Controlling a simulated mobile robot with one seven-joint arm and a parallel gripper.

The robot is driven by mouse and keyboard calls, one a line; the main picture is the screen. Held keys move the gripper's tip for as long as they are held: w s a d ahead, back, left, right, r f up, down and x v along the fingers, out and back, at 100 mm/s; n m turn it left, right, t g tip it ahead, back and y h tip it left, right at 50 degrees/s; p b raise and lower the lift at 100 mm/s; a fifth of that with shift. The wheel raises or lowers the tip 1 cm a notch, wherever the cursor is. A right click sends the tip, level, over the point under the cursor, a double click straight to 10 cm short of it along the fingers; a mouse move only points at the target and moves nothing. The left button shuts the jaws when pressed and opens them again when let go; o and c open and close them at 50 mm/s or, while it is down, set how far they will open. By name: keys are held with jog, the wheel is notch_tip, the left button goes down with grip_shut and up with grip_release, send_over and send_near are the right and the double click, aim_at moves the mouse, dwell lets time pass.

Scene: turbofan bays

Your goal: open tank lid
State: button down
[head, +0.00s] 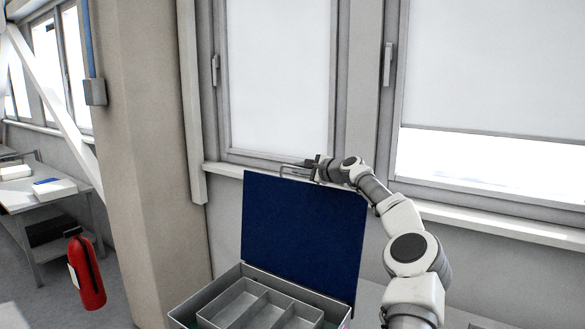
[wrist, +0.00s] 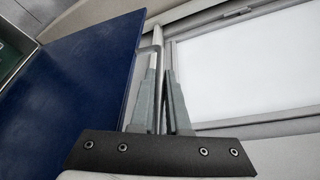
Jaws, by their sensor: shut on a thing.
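A grey box (head: 190,313) stands at the bottom middle of the head view with its blue lid (head: 303,235) raised nearly upright. The lid's blue face also fills the left of the wrist view (wrist: 85,70). A thin grey handle (head: 283,168) sticks out at the lid's top edge; it shows in the wrist view as a bent bar (wrist: 157,55). My gripper (head: 312,169) is at the top edge of the lid. In the wrist view its two fingers (wrist: 163,80) are close together, shut on the handle. No separate tank shows.
A divided grey tray (head: 252,315) sits in the box. Windows and a sill (head: 480,222) lie close behind the lid and my arm. A beige pillar (head: 150,150) stands left of the box. A red fire extinguisher (head: 88,275) and a desk (head: 40,205) are further left.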

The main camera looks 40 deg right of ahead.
jog(key=shift+w+d, duration=0.1)
jog(key=shift+d, duration=0.1)
dwell(0.3)
jog(key=c, duration=0.9)
grip_release()
jog(key=s+r+b, duration=0.3)
jog(key=s+b, duration=0.4)
jog(key=s, duration=1)
jog(key=shift+r, duration=0.15)
